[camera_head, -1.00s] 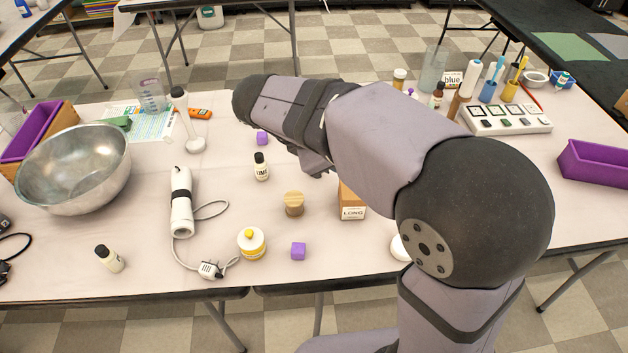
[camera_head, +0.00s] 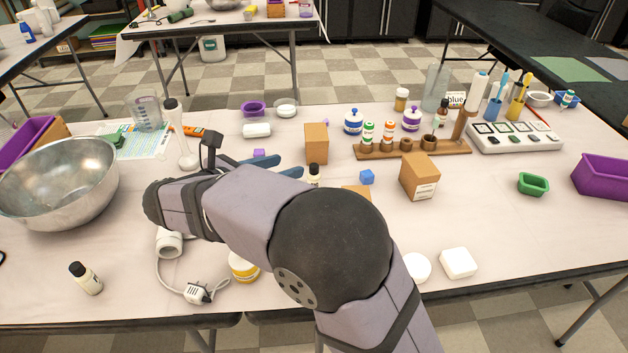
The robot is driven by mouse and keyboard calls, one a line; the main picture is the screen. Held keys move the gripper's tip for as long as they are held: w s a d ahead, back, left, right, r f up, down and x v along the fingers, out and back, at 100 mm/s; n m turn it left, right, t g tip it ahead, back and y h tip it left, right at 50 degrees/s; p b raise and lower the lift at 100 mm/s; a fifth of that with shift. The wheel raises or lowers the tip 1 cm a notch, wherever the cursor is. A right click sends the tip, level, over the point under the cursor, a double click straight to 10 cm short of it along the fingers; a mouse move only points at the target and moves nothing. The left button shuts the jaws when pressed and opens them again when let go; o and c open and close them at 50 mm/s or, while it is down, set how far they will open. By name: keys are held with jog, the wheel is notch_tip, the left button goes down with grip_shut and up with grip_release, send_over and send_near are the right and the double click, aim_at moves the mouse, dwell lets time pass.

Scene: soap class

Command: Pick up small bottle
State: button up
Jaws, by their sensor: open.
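A small bottle (camera_head: 314,174) with a black cap stands upright mid-table, its lower part hidden behind my arm. My gripper (camera_head: 302,165) is open, with two blue-grey fingers pointing right. Their tips are just left of this bottle's cap; I cannot tell the gap in depth. Another small white bottle (camera_head: 85,279) with a black cap is at the front left, looking tilted, far from my gripper. The LIME bottle seen earlier is not identifiable now; my arm covers its former area.
A wooden rack (camera_head: 440,148) is farther right. A yellow-white jar (camera_head: 242,267) and a metal bowl (camera_head: 60,183) are left.

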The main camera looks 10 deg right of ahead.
aim_at(311, 170)
jog(key=w+d+f, duration=0.1)
jog(key=f, duration=0.1)
jog(key=w+d+f, duration=0.1)
jog(key=f, duration=0.1)
jog(key=w+d+f, duration=0.1)
jog(key=shift+w+d+f, duration=0.25)
jog(key=shift+f, duration=0.15)
jog(key=shift+x, duration=0.8)
jog(key=shift+r+b+x, duration=0.2)
jog(key=shift+b+x, duration=0.15)
jog(key=shift+x, duration=2.25)
grip_shut()
